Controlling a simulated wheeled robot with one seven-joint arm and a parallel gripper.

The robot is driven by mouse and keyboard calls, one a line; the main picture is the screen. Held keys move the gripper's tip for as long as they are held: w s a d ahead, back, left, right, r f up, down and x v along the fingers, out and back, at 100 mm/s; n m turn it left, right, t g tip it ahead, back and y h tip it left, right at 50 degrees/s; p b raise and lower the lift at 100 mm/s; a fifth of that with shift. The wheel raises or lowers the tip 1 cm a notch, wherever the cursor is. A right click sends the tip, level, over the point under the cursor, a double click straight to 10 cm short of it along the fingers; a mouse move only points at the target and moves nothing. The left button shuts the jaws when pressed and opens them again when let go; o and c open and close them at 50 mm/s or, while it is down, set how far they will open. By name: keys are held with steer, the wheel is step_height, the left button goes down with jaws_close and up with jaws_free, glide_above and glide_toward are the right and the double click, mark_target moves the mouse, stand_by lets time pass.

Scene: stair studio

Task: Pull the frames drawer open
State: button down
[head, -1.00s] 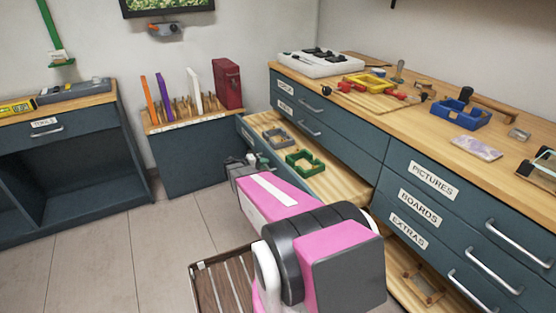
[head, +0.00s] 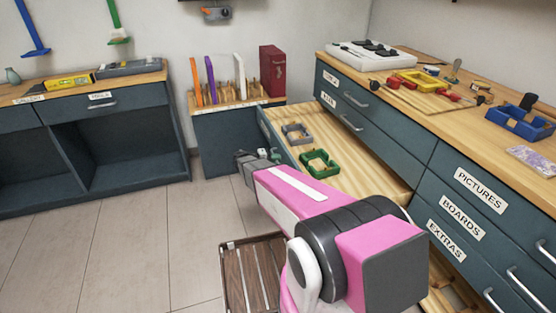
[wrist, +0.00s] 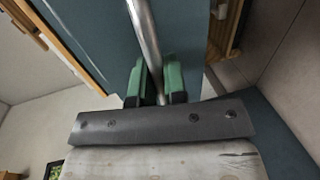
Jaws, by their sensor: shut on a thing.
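The frames drawer (head: 355,172) is pulled well out of the cabinet on the right, below two shut drawers. A grey frame (head: 296,133) and a green frame (head: 320,163) lie in it. My gripper (head: 256,158) is at the drawer's front, partly hidden by my pink arm. In the wrist view my gripper (wrist: 157,84) has its green fingers closed around the metal bar handle (wrist: 144,30). The blue-grey drawer front (wrist: 95,35) shows behind the handle.
A slatted wooden crate (head: 250,278) stands on the floor near my arm. Shut drawers labelled PICTURES, BOARDS and EXTRAS (head: 445,240) are at the right. A rack unit (head: 222,140) stands close beyond the drawer. The floor at left (head: 120,240) is clear.

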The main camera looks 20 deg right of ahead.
steer(key=c, duration=1.2)
jaws_free()
steer(key=v, duration=1)
steer(key=shift+s+a, duration=0.1)
steer(key=shift+a, duration=0.25)
